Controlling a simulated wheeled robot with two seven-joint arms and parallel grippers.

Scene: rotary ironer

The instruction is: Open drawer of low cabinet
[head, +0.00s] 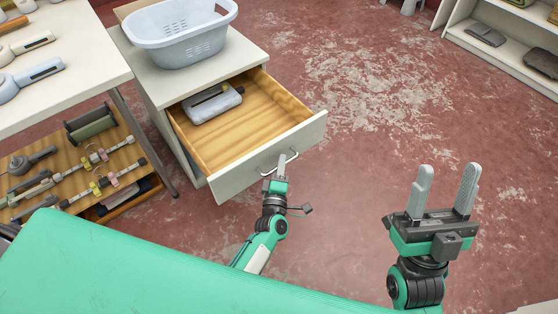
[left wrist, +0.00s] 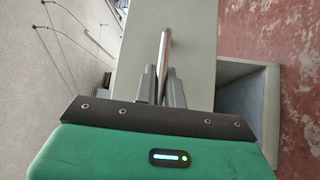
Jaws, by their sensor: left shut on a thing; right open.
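The low cabinet (head: 160,90) is pale grey and stands left of centre in the head view. Its drawer (head: 265,110) is pulled well out, with a wooden inside and a pale front panel (head: 240,175). A grey device (head: 212,104) lies in the back left of the drawer. My left gripper (head: 281,166) is shut on the drawer's metal handle (head: 291,155). In the left wrist view the fingers (left wrist: 162,85) close around the handle bar (left wrist: 164,55), in front of the drawer panel (left wrist: 195,50). My right gripper (head: 446,190) is open and empty over the floor at right.
A pale blue basket (head: 180,32) stands on the cabinet top. A white table (head: 85,45) with tools on it is at left, above a wooden shelf (head: 125,160) with several devices. A white shelf unit (head: 480,15) stands at top right. The red floor between is clear.

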